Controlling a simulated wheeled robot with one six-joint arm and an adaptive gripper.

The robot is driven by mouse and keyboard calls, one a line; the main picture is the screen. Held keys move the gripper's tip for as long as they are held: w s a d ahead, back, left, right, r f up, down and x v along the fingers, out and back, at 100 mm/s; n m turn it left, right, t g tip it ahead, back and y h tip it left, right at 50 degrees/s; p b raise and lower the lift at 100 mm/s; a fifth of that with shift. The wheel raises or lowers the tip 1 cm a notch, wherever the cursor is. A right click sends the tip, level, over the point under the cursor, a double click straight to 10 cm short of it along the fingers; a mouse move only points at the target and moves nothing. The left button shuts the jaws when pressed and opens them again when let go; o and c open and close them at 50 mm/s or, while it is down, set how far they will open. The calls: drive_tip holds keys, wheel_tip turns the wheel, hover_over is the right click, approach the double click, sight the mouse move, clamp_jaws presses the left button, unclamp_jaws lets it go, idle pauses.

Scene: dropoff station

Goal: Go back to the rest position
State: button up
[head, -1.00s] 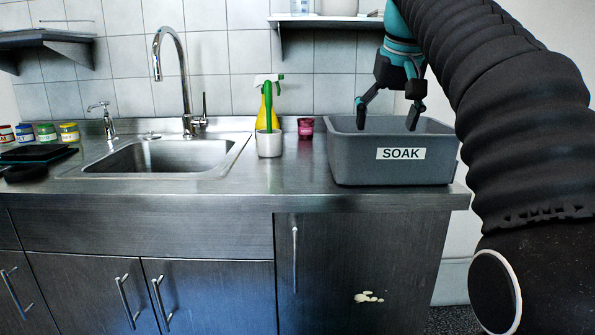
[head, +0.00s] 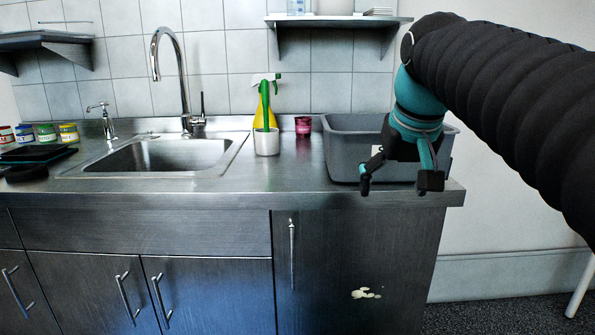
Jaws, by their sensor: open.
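My gripper (head: 398,188) hangs in front of the grey soak bin (head: 345,160) at the right end of the steel counter. Its fingers point down and are spread apart, with nothing between them. The gripper and wrist hide the bin's label and much of its front. The inside of the bin is mostly hidden, so I cannot tell what it holds. My arm reaches in from the right edge of the picture.
A steel sink (head: 165,157) with a tall tap (head: 180,80) is left of centre. A white cup (head: 266,142), a yellow spray bottle (head: 259,112) and a dark red cup (head: 302,126) stand left of the bin. A wall shelf (head: 335,22) hangs above.

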drive_tip(key=s+f, duration=0.8)
drive_tip(key=f, duration=0.3)
drive_tip(key=s+f, duration=0.8)
drive_tip(key=f, duration=0.3)
drive_tip(key=shift+a+f+t, duration=0.25)
drive_tip(key=shift+f+t, duration=0.05)
